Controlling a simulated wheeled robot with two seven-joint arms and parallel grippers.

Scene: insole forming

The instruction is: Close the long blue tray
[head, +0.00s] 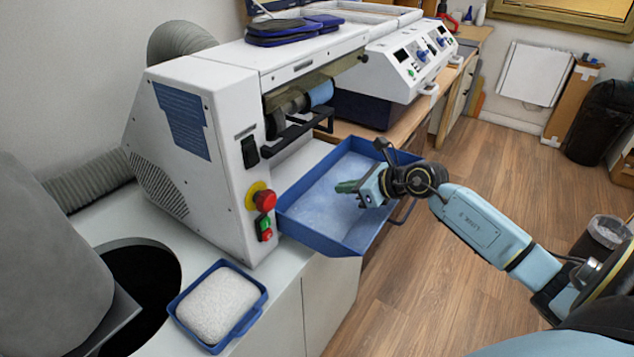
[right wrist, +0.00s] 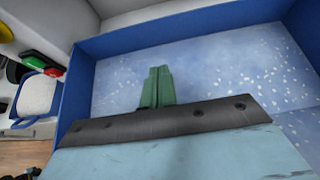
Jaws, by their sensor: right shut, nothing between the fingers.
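The long blue tray (head: 318,241) is pulled out from the white machine and sticks out past the counter's edge. Its floor is dusted with white specks. My right gripper (head: 347,187) is over the tray's interior, with its green fingertips together and nothing between them. In the right wrist view the shut green fingers (right wrist: 157,87) point across the tray floor, with the blue tray wall (right wrist: 78,95) on the left. I cannot tell whether the fingers touch the tray. My left gripper does not show.
The white machine (head: 190,150) has a red stop button (head: 264,200) beside the tray. A small blue tray (head: 254,313) with a white block (head: 222,303) sits on the counter, near a dark round opening (head: 140,290).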

